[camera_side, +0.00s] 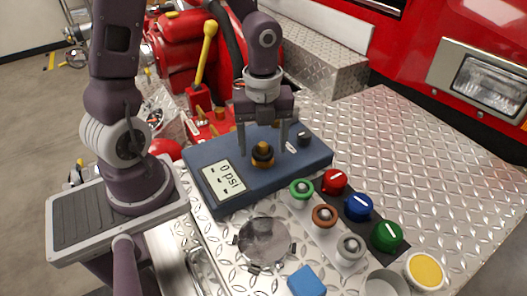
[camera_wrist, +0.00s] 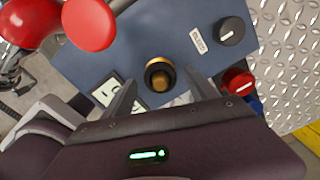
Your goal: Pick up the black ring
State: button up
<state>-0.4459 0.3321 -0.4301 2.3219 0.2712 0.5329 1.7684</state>
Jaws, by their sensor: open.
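The black ring (camera_side: 262,153) sits around the brass fitting (camera_side: 262,146) on top of the blue-grey box. In the wrist view the dark ring (camera_wrist: 149,72) also shows around the brass fitting (camera_wrist: 160,80). My gripper (camera_side: 263,155) is open and points down over the box. Its two fingers stand on either side of the ring and fitting, apart from them as far as I can see. In the wrist view the fingers (camera_wrist: 161,86) reach up from the lower edge, with the fitting between them. Nothing is held.
The box (camera_side: 230,200) bears a "0 psi" display (camera_side: 223,180) and a black knob (camera_side: 304,139). Several coloured knobs and ports, including a red knob (camera_side: 334,181), stand in front. A yellow-handled lever (camera_side: 205,55) rises behind. Bare metal plate (camera_side: 400,130) lies to the right.

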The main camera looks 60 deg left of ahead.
jog(key=shift+f, duration=0.2)
jog(key=c, duration=1.1)
jog(key=shift+o, duration=0.2)
notch_tip(320, 180, up, 10)
jog(key=shift+r, duration=0.1)
